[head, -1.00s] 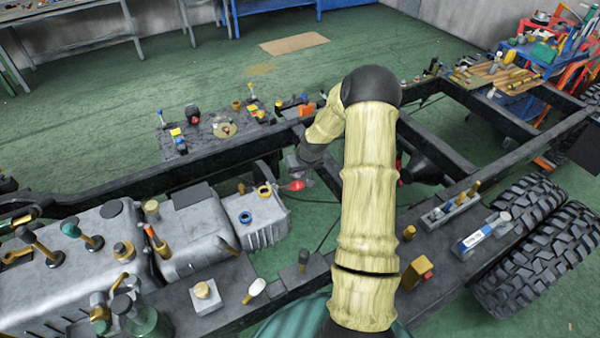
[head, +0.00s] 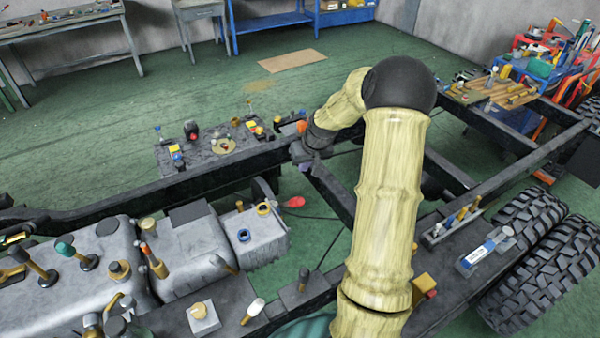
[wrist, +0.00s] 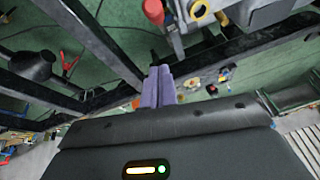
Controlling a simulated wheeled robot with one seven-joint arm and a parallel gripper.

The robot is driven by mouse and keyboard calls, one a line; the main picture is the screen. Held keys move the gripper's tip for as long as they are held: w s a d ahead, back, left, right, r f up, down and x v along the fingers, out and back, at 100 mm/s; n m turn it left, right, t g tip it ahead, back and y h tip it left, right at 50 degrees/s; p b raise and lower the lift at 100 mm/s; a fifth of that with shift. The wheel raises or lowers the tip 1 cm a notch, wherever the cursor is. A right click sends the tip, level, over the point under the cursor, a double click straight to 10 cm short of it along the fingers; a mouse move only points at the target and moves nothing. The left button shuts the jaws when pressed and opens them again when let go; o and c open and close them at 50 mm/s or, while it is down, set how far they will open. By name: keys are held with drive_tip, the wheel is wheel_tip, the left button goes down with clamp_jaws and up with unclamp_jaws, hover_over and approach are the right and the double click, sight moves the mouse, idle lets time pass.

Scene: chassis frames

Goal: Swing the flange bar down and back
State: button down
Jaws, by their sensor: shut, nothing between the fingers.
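A red-ended handle (head: 293,202) sticks out at the right end of the grey gearbox (head: 265,235), beside a yellow ring (head: 263,208). It looks like the flange bar, but I cannot be sure; its shaft is hardly visible. The red end also shows at the top of the wrist view (wrist: 153,11), beside a yellow ring (wrist: 198,10). My gripper (head: 308,158) is beyond the handle, near the far frame rail, and apart from it. In the wrist view my gripper's purple fingers (wrist: 158,86) are together and empty.
The far chassis rail (head: 190,190) and a crossmember (head: 330,190) lie close to my gripper. A plate with small parts (head: 215,150) is left of it. Tyres (head: 535,240) stand at right. Green floor shows between the rails.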

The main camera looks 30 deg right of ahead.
drive_tip(key=shift+s+r, duration=0.25)
